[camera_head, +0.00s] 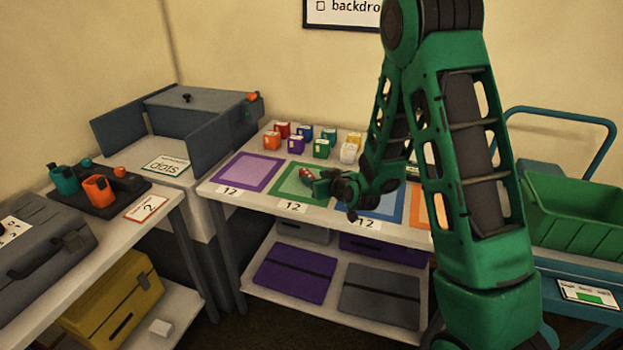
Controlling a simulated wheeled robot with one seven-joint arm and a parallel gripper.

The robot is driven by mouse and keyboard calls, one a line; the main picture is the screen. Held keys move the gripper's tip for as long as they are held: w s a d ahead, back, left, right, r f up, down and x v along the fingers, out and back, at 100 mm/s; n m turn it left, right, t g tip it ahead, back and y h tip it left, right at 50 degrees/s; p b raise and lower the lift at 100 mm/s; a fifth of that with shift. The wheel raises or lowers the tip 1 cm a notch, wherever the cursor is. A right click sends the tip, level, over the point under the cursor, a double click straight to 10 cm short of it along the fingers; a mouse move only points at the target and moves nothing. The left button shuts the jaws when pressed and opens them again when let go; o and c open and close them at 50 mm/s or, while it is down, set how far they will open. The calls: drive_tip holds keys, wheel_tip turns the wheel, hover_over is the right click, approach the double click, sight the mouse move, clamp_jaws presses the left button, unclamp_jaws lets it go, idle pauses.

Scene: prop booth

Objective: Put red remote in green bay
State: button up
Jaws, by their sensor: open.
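The green bay (287,188) is a green-bordered square on the white table, between the purple and blue bays. A small red object (305,172), which looks like the red remote, is at the middle of the green bay, right at my gripper's fingertips. My gripper (316,179) is open, low over the right part of the green bay and pointing left. The view is too small to tell whether the fingers touch the red object or whether it rests fully on the surface. My gripper and wrist hide the bay's right part.
Several small coloured boxes (296,144) stand behind the bays. The purple bay (247,172) is empty; my arm partly covers the blue bay (381,203) and orange bay (418,208). A side table with cups on a dark tray (130,188) stands left, a green crate (575,222) right.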

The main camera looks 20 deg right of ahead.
drive_tip(key=v, duration=0.8)
drive_tip(key=shift+s, duration=0.15)
drive_tip(key=s+d+r+m+g+h, duration=0.15)
drive_tip(key=s+d+g, duration=0.35)
drive_tip(key=s, duration=0.5)
drive_tip(key=s+d+r+m+g+h, duration=0.15)
drive_tip(key=s+d+g, duration=0.25)
drive_tip(key=s+d, duration=0.5)
drive_tip(key=s+r+m+g, duration=0.2)
drive_tip(key=s, duration=0.8)
drive_tip(key=s+r+m+g+y, duration=0.1)
drive_tip(key=s+r+m+g, duration=0.1)
drive_tip(key=s, duration=0.8)
drive_tip(key=shift+r+m, duration=0.6)
drive_tip(key=shift+r, duration=0.15)
